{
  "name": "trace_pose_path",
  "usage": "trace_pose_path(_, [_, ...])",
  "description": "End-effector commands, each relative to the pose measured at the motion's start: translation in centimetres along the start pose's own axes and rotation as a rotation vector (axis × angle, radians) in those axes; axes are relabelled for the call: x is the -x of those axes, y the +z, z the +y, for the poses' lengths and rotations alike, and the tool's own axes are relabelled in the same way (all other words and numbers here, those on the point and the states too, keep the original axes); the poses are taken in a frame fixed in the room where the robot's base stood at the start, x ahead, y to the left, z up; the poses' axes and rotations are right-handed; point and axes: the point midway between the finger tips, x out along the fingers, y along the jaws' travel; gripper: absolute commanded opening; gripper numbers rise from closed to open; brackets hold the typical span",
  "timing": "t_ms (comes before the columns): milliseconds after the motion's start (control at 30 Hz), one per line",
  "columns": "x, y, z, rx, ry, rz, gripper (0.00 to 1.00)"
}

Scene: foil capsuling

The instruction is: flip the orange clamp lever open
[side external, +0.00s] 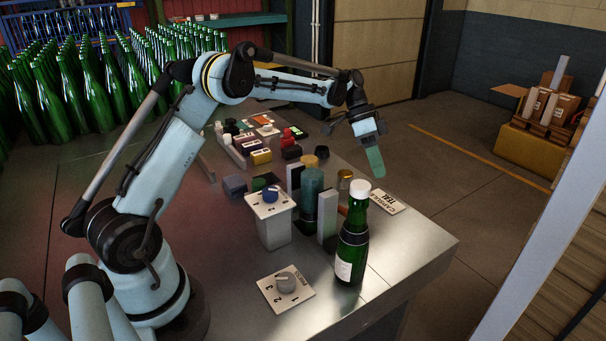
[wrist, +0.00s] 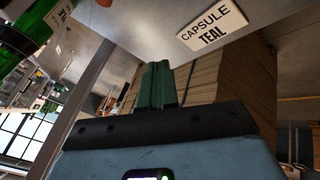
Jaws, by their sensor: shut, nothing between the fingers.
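A small orange piece (side external: 342,210), possibly the clamp lever, shows between the grey upright block and the bottle in the side external view. It is mostly hidden, so I cannot tell its position. An orange tip (wrist: 105,2) shows at the top edge of the wrist view. My gripper (side external: 375,162) has green fingers and is up in the air above the table's far right edge, apart from the orange piece. In the wrist view the fingers of my gripper (wrist: 157,85) are together with nothing held.
A green bottle with a white top (side external: 351,245) stands near the front. A teal cylinder (side external: 312,193) stands between grey blocks. A "CAPSULE TEAL" sign (side external: 387,201) lies near the right edge. A blue-knob box (side external: 270,212) and a dial plate (side external: 286,287) are to the left.

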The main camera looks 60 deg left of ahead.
Motion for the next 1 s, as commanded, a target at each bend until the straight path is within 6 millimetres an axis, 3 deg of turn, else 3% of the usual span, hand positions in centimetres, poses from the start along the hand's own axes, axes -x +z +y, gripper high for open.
trace_pose_path(300, [3.1,-1.4,-0.6,0.000,0.000,0.000,0.00])
trace_pose_path(833, [3.6,-1.7,-0.6,0.002,-0.003,-0.001,0.00])
trace_pose_path(1000, [4.3,-2.1,1.0,0.045,-0.048,-0.011,0.00])
